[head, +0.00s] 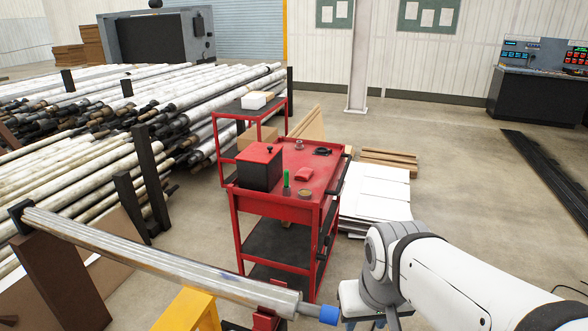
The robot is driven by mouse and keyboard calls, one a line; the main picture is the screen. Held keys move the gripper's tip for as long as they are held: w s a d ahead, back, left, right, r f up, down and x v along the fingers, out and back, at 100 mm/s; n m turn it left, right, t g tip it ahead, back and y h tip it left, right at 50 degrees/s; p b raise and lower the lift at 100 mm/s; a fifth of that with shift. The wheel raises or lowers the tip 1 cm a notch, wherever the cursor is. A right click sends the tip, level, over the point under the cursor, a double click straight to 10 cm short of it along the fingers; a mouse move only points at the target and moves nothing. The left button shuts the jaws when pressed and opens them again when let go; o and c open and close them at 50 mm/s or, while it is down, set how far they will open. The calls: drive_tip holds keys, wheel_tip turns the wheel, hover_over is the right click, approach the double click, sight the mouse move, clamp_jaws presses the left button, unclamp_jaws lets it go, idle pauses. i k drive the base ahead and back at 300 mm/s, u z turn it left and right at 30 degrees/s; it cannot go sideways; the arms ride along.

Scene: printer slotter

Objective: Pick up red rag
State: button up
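A small red rag (304,174) lies crumpled on the top of a red tool cart (318,156) near the middle of the head view. It is close in colour to the cart top. My arm enters from the lower right, in front of the cart and to its right. Its wrist end drops to the bottom edge, and my gripper's fingers do not show. The rag lies apart from my arm, farther back and up to the left.
A red and black box (260,167), a green-topped item (286,181) and a small round tin (305,193) stand near the rag. A long metal roller (160,262) crosses the foreground. White sheets (378,190) lie right of the cart. Open floor (450,170) lies farther right.

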sight(303, 174)
drive_tip(key=z, duration=0.4)
drive_tip(key=k, duration=1.25)
drive_tip(key=z, duration=0.75)
drive_tip(key=i, duration=2.45)
drive_tip(key=u, duration=0.4)
drive_tip(key=i, duration=1.4)
drive_tip(key=u, duration=1.6)
drive_tip(key=i, duration=1.05)
drive_tip(key=u, duration=0.65)
